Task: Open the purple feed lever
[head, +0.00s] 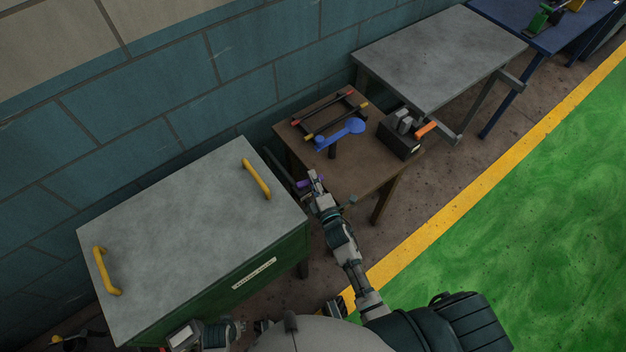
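The purple feed lever (302,183) shows as a small purple piece at the left edge of the brown wooden table, close to the green cabinet's far corner. My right gripper (315,182) reaches up from the bottom of the head view and is right beside the purple piece, partly covering it. I cannot tell whether it touches the lever, or whether its fingers are open or shut. My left arm shows at the bottom edge, in front of the green cabinet. A pale block (184,337) at its end may be my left gripper, but its fingers cannot be made out.
The green cabinet (272,253) with a grey top and two yellow handles stands at left. The brown table (375,173) holds a blue lever (340,134), a dark rack and a black box (402,144) with an orange handle. A grey table stands behind; green floor is clear at right.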

